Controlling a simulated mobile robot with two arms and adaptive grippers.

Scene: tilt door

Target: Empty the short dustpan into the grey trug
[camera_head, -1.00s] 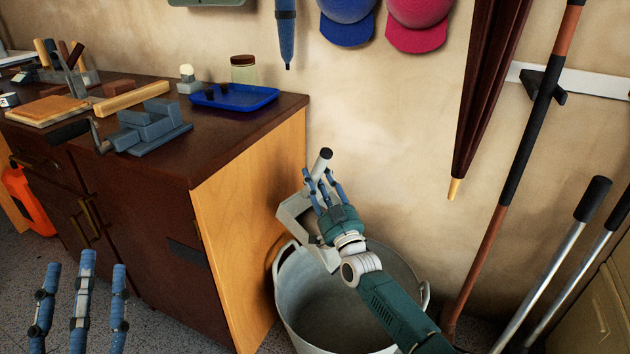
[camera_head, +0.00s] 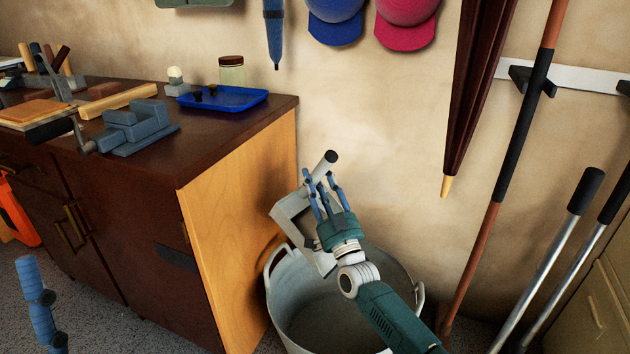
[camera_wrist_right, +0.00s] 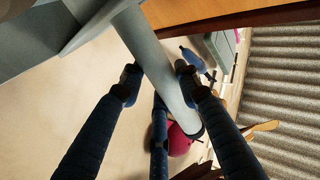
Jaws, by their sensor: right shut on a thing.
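The short dustpan (camera_head: 287,213) is light grey with a round handle that ends in a dark tip. My right gripper (camera_head: 322,183) is shut on its handle, which also shows between the fingers in the right wrist view (camera_wrist_right: 155,68). The dustpan is held tilted above the left part of the grey trug (camera_head: 300,308). The trug stands on the floor with a handle at each side, and the visible part of its inside looks bare. My arm hides part of it. My left gripper (camera_head: 40,305) shows only in part at the lower left, and its closure is unclear.
The dark workbench (camera_head: 150,225) with a pale wooden side stands close left of the trug. A blue tray (camera_head: 240,99) and a vice (camera_head: 133,128) are on it. Long handles (camera_head: 555,255) lean at the right. Caps and a closed umbrella (camera_head: 478,90) hang on the wall.

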